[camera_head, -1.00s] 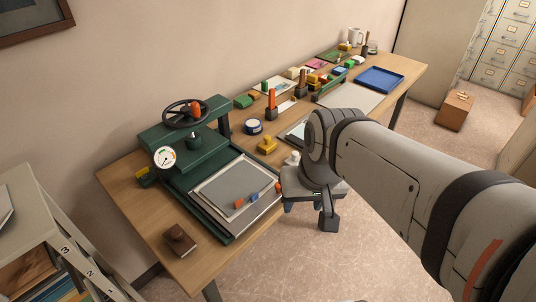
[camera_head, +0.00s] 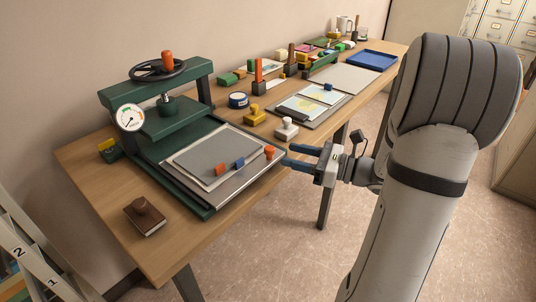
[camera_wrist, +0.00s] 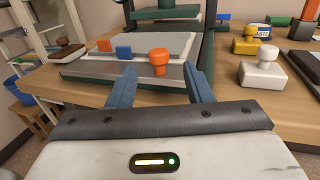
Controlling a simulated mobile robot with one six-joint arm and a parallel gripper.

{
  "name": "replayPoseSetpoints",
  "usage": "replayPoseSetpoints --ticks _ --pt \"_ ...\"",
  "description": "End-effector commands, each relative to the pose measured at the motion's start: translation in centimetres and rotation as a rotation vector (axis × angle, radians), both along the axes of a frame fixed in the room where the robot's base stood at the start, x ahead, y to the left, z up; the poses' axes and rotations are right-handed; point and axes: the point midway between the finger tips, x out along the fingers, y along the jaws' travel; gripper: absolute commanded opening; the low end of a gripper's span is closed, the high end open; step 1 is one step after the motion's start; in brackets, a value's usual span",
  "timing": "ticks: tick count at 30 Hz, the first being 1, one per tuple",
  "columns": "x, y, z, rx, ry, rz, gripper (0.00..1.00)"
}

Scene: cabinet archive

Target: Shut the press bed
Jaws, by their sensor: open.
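The green press (camera_head: 165,117) stands on the wooden table, with a handwheel on top and a round dial on its left post. Its bed (camera_head: 206,213) is slid out toward the table's front edge, carrying a grey board (camera_head: 207,158) with a red and a blue block on it. An orange knob (camera_head: 269,152) stands at the bed's front right end and also shows in the wrist view (camera_wrist: 159,58). My gripper (camera_head: 287,157) is open and empty, its blue fingers pointing at the bed's front. In the wrist view the knob appears between and beyond the fingertips (camera_wrist: 162,76).
A white stamp (camera_head: 286,128), a yellow stamp (camera_head: 254,115) and a tin (camera_head: 238,100) stand to the right. A blue tray (camera_head: 372,60) is farther back. Open floor lies before the table.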

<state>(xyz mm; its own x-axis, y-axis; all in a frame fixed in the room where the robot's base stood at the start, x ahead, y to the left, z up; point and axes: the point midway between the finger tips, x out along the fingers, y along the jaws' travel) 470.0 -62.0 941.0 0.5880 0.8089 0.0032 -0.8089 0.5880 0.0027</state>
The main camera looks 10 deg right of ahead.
Motion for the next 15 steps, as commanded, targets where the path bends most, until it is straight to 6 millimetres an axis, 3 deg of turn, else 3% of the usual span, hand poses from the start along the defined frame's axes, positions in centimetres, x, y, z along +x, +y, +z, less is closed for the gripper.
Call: replayPoseSetpoints --ticks 9,15 --pt "2.7 4.0 0.1 -0.002 0.0 0.006 0.46" --pt "3.9 5.6 0.1 -0.003 0.001 0.004 0.46"
